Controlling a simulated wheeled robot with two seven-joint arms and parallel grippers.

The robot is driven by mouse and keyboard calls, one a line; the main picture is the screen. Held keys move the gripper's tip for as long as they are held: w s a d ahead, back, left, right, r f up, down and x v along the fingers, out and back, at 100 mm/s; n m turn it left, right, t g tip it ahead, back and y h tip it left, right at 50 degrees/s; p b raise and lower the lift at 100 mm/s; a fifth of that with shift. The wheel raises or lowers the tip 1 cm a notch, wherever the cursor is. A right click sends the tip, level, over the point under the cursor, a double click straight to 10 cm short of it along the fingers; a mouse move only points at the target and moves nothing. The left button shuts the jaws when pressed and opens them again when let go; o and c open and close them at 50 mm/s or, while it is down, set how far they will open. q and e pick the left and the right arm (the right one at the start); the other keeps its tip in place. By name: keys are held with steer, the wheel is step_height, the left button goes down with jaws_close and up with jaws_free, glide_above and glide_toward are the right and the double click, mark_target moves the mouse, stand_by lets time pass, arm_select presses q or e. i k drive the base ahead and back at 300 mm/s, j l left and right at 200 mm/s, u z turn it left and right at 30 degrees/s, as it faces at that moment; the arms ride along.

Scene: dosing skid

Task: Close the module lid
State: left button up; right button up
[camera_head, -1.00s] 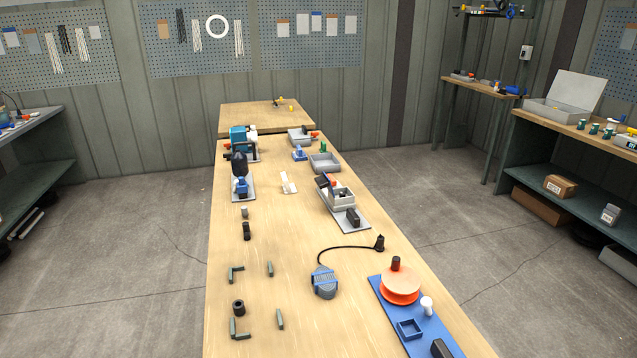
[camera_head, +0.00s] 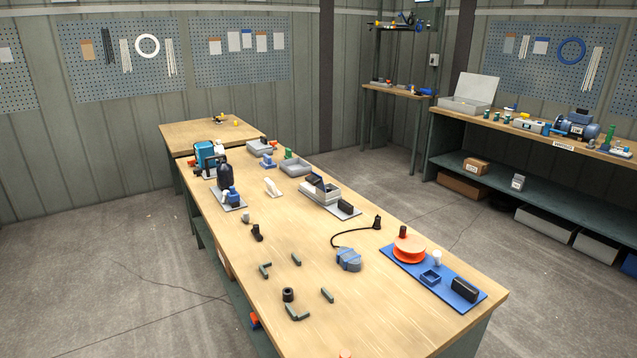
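A light grey box module (camera_head: 321,194) sits on a grey base plate on the long table. A dark flap (camera_head: 317,182) stands tilted up at its back left, and looks like a raised lid. A black block (camera_head: 346,207) sits on the same plate, to the right of the box. A larger grey case (camera_head: 466,104) on the right-hand bench has its pale lid (camera_head: 477,87) standing up open. I cannot tell from the view alone which of the two is the module named. Neither of my grippers is in view.
The long wooden table (camera_head: 340,310) holds a blue board (camera_head: 440,276) with an orange spool (camera_head: 408,249), a blue-grey corded device (camera_head: 348,260), several small dark parts and grey trays (camera_head: 295,167). A workbench (camera_head: 560,142) stands at the right. Grey floor is open between them.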

mark_target(315, 179)
steer(key=i+j+z, duration=0.2)
steer(key=j, duration=0.35)
steer(key=i+j+z, duration=0.2)
steer(key=j, duration=0.3)
steer(key=j+z, duration=0.2)
steer(key=j, duration=0.4)
steer(key=i+j+z, duration=0.2)
steer(key=j, duration=0.35)
steer(key=k, duration=0.1)
